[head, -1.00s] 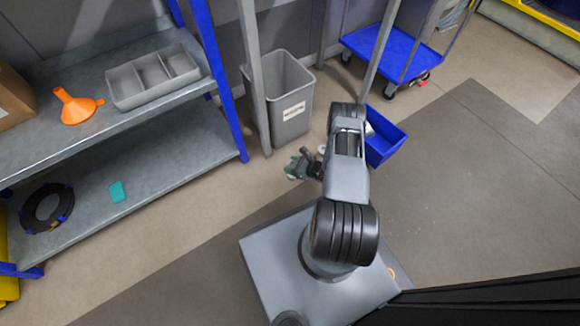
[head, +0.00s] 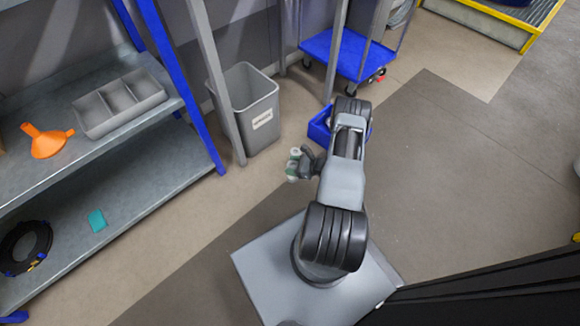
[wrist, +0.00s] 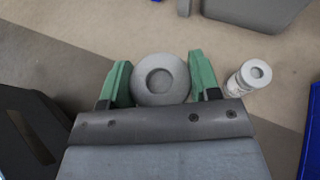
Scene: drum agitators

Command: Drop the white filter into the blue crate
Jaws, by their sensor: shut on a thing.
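The white filter (wrist: 160,78) is a pale round piece with a recessed centre, seen end-on in the wrist view. My gripper (wrist: 160,84) has its green fingers on both sides of it, shut on it. In the head view my gripper (head: 294,166) is low over the floor, left of my forearm, and the filter is hard to make out. The blue crate (head: 319,131) is just beyond it to the right, partly hidden by my arm. Its edge also shows at the right of the wrist view (wrist: 314,135).
A small white labelled cylinder (wrist: 250,76) is right beside my gripper. A grey bin (head: 257,120) and a blue cart (head: 348,52) stand behind. A metal shelf (head: 140,130) with an orange funnel (head: 47,141) is at left. The floor at right is clear.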

